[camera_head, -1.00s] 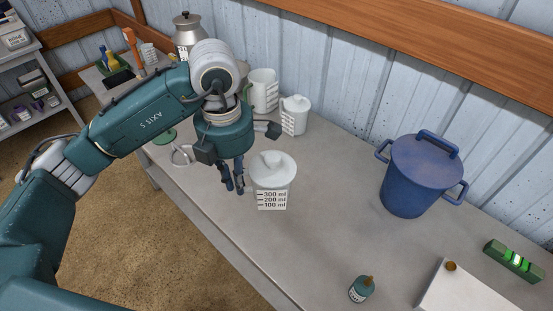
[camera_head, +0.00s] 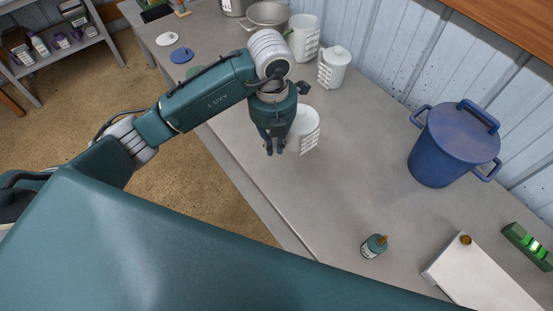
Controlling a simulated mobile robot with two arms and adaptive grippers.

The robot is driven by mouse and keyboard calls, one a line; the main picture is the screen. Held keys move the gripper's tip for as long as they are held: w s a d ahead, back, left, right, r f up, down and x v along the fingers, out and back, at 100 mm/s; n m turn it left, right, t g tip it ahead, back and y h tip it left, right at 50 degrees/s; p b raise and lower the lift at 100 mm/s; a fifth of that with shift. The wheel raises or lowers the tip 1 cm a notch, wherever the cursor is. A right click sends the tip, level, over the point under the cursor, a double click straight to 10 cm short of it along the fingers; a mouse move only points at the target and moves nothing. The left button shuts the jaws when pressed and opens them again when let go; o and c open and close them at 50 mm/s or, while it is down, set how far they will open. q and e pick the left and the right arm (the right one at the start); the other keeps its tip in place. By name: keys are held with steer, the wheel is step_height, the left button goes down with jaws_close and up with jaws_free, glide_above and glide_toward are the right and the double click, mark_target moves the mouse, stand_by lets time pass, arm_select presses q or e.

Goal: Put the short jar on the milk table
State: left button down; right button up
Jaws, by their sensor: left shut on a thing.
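A short white jar (camera_head: 306,127) with printed volume marks is at the grey table, partly hidden behind my left gripper (camera_head: 275,148). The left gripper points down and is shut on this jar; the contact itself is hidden. I cannot tell whether the jar touches the table. A second white lidded jar (camera_head: 335,68) stands farther back. The grey table (camera_head: 335,200) has a metal can (camera_head: 233,6) at its far end, cut by the frame's top. I cannot tell which table is the milk table. My right gripper is not in view.
A blue lidded pot (camera_head: 452,148) stands at the right. A white jug (camera_head: 303,38) and a metal pan (camera_head: 268,15) stand at the back. A small green bottle (camera_head: 374,246), a white box (camera_head: 480,280) and a green level (camera_head: 530,246) are in front. The middle of the table is clear.

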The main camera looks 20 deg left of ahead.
arm_select(q)
step_height(320, 180, down, 10)
steer(key=shift+r+p, duration=0.2)
steer(key=shift+p, duration=0.35)
steer(key=shift+f, duration=0.25)
steer(key=shift+f, duration=0.15)
steer(key=c, duration=1.8)
jaws_free()
